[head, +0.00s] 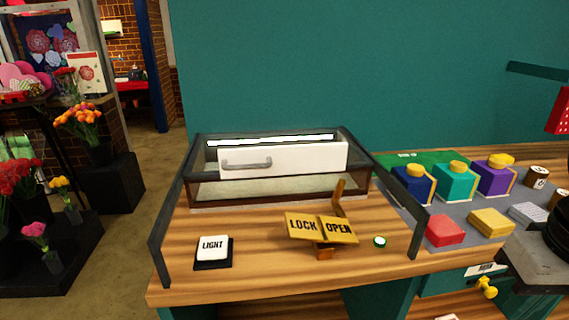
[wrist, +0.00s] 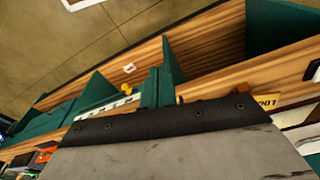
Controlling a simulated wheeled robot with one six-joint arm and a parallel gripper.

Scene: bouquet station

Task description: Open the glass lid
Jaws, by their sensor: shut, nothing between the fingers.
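The glass case (head: 205,189) stands at the back of the wooden counter, with a dark frame and brown front edge. Its lid (head: 310,160) looks down; a white panel on it carries a grey bar handle (head: 247,164). In front is a yellow lever (head: 339,190) by a sign plate (head: 303,226) reading LOCK on the left and OPEN on the right. The lever stands above the OPEN side. Part of the sign also shows in the wrist view (wrist: 266,102). My gripper (wrist: 165,120) is shut and empty, filling the lower wrist view, apart from the handle.
A white LIGHT switch (head: 212,248) and a small green-rimmed button (head: 379,241) sit on the counter. Low dark side rails (head: 168,235) flank it. Several coloured boxes (head: 455,180) stand at right. Flowers (head: 80,122) stand at far left.

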